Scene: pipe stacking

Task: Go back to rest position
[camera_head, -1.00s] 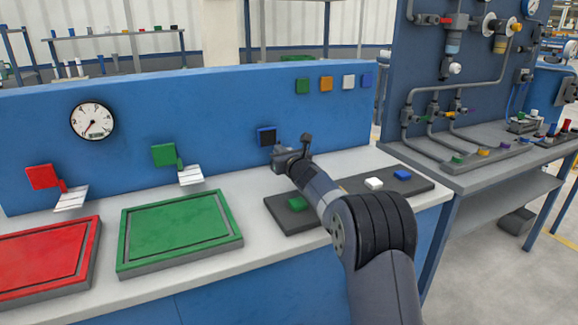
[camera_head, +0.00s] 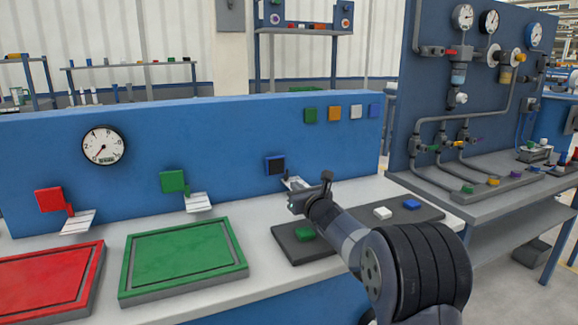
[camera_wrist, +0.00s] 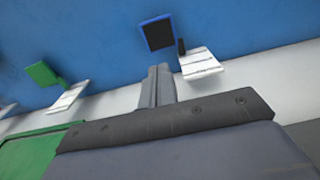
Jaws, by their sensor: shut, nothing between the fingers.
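My arm reaches from the lower right over the workbench in the head view, and my gripper (camera_head: 292,203) is in front of the blue back panel, above the bench top. In the wrist view my gripper (camera_wrist: 157,84) shows as grey fingers close together with nothing between them. A blue-framed dark square (camera_head: 275,165) with a small white ledge (camera_head: 296,184) is on the panel just behind it; the ledge is partly hidden by my gripper. In the wrist view the dark square (camera_wrist: 157,33) and the ledge (camera_wrist: 200,63) lie ahead, apart from the fingers.
A dark tray (camera_head: 292,250) holding green (camera_head: 305,235), white (camera_head: 382,212) and blue (camera_head: 411,204) blocks lies under my arm. A green tray (camera_head: 185,258) and a red tray (camera_head: 50,283) lie to the left. A pipe board (camera_head: 430,100) stands at right.

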